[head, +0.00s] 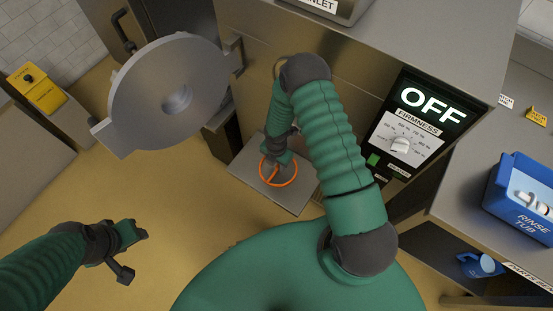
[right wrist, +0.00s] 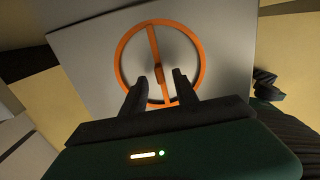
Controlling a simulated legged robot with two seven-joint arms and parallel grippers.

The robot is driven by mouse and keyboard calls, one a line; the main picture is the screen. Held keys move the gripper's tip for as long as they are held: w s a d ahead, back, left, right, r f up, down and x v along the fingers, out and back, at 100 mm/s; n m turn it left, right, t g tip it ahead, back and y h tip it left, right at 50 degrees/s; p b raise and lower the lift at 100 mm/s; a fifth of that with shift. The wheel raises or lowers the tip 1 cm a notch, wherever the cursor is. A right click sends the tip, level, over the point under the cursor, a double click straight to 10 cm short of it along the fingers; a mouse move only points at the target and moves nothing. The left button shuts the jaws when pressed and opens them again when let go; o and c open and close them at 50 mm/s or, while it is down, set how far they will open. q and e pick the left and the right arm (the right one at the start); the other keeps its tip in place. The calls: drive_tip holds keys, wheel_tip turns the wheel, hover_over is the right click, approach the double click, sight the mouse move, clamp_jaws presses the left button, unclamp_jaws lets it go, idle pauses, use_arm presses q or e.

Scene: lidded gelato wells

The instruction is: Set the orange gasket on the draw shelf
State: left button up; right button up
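The orange gasket (head: 279,187), a thin ring with a crossbar, appears flat on the grey draw shelf (head: 296,204) under the machine front. In the right wrist view the ring (right wrist: 203,62) lies against the bare shelf plate (right wrist: 84,58). My right gripper (head: 276,158) is over the ring. In the right wrist view its two fingers (right wrist: 159,84) stand apart, with the gasket's crossbar and a small raised tab showing between and beyond them. I see no finger closed on it. My left gripper (head: 137,253) is open and empty over the floor at the lower left.
A round grey hatch door (head: 130,95) hangs open left of the shelf. The machine panel (head: 432,106) reads OFF. A blue rinse tub (head: 513,213) stands on the right counter. A yellow block (head: 38,91) sits far left. Floor left of the shelf is clear.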

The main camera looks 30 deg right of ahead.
wheel_tip(320, 180, up, 16)
drive_tip(key=p, duration=0.3)
drive_tip(key=shift+a+r, duration=0.2)
drive_tip(key=shift+r, duration=0.05)
wheel_tip(320, 180, up, 11)
drive_tip(key=m+t+p, duration=0.1)
drive_tip(key=m+p, duration=0.1)
drive_tip(key=m, duration=0.8)
hover_over(276, 167)
drive_tip(key=s+a, duration=0.3)
drive_tip(key=s+a+r+m+t, duration=0.1)
drive_tip(key=s+a+r+m, duration=0.3)
drive_tip(key=m, duration=0.8)
wheel_tip(276, 167, up, 4)
drive_tip(key=shift+s+f+t+p, duration=0.1)
drive_tip(key=shift+s+t+p, duration=0.25)
drive_tip(key=shift+s, duration=0.6)
drive_tip(key=shift+a, duration=0.25)
